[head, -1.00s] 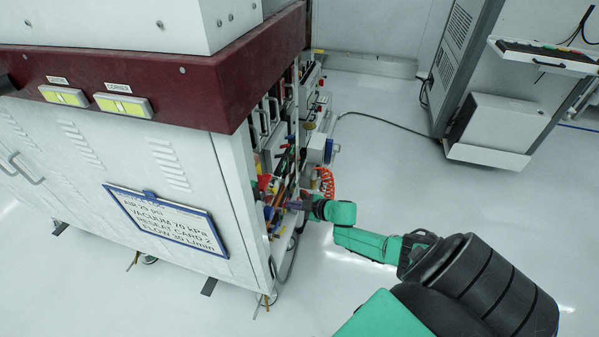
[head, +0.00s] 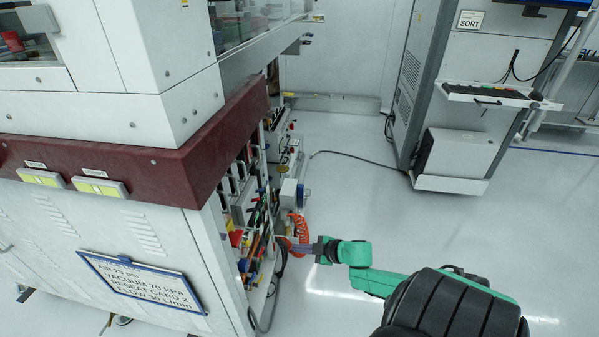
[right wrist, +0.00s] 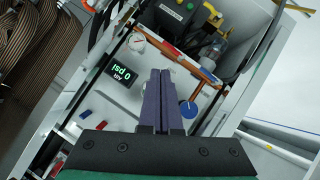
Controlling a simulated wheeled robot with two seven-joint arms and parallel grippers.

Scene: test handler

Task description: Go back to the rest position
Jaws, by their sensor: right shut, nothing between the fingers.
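My right gripper (head: 306,249) is in the head view beside the open service side of the test handler (head: 60,225). It also shows in the right wrist view (right wrist: 162,75), where its two purple fingers lie together with nothing between them. In that view it points toward a panel with a lit green display (right wrist: 122,73), a round white gauge (right wrist: 138,42) and a blue round knob (right wrist: 188,109). In the head view my right arm reaches in from the lower right. My left gripper is not in view.
An orange coiled hose (head: 299,232) hangs right by my right gripper. A sign plate (head: 140,282) is on the handler's side. A grey cabinet (head: 440,85) with a keyboard shelf (head: 487,94) stands at the back right. A cable crosses the floor; the floor (head: 390,215) between is clear.

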